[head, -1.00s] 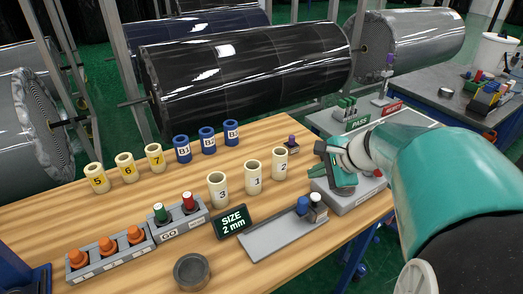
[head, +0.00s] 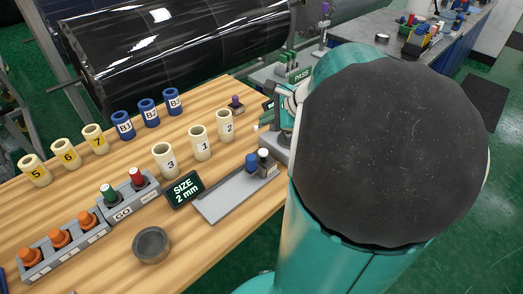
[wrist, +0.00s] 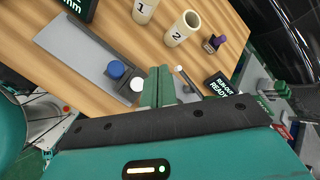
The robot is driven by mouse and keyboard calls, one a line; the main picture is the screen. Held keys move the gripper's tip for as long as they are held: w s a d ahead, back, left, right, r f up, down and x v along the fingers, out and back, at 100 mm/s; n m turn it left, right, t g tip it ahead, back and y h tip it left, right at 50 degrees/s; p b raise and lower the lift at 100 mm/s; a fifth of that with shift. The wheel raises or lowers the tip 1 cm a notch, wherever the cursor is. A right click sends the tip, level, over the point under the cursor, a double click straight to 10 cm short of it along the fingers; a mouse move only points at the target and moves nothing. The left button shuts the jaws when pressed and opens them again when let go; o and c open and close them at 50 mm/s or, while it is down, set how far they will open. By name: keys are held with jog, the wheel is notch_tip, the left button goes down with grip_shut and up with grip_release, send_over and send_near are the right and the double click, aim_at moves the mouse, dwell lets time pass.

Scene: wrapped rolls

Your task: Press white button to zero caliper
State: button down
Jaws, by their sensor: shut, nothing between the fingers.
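The caliper seems to be the long grey piece (head: 238,194) on the wooden table, with a blue button (head: 251,163) and a white-topped button (head: 263,153) at its far right end. In the wrist view, the white button (wrist: 138,84) sits just left of my gripper (wrist: 159,72), beside the blue button (wrist: 116,69). My green fingers are shut with nothing between them. I cannot tell their height above the button, and no contact is clear. My arm hides most of the gripper in the head view. A sign reading SIZE 2 mm (head: 184,190) stands beside the caliper.
Cream rings (head: 201,143), more cream and blue rings (head: 123,124), a GO block with green and red knobs (head: 130,201), orange plugs (head: 60,238) and a dark round pot (head: 151,245) crowd the table. A run-out display (wrist: 220,84) stands right of my fingers.

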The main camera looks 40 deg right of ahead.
send_near(261, 150)
jog(key=shift+w+a+f, duration=0.2)
jog(key=shift+w+f, duration=0.25)
jog(key=shift+w, duration=0.4)
jog(key=shift+w+a+f, duration=0.2)
jog(key=shift+w+f, duration=0.25)
jog(key=shift+w, duration=0.4)
jog(key=shift+w+a+f, duration=0.2)
jog(key=shift+w+f, duration=0.25)
jog(key=shift+w, duration=0.35)
jog(key=shift+f, duration=0.4)
jog(key=shift+f, duration=0.9)
dwell(1.0)
jog(key=shift+r, duration=1.3)
jog(key=shift+r, duration=0.15)
jog(key=shift+r, duration=2.35)
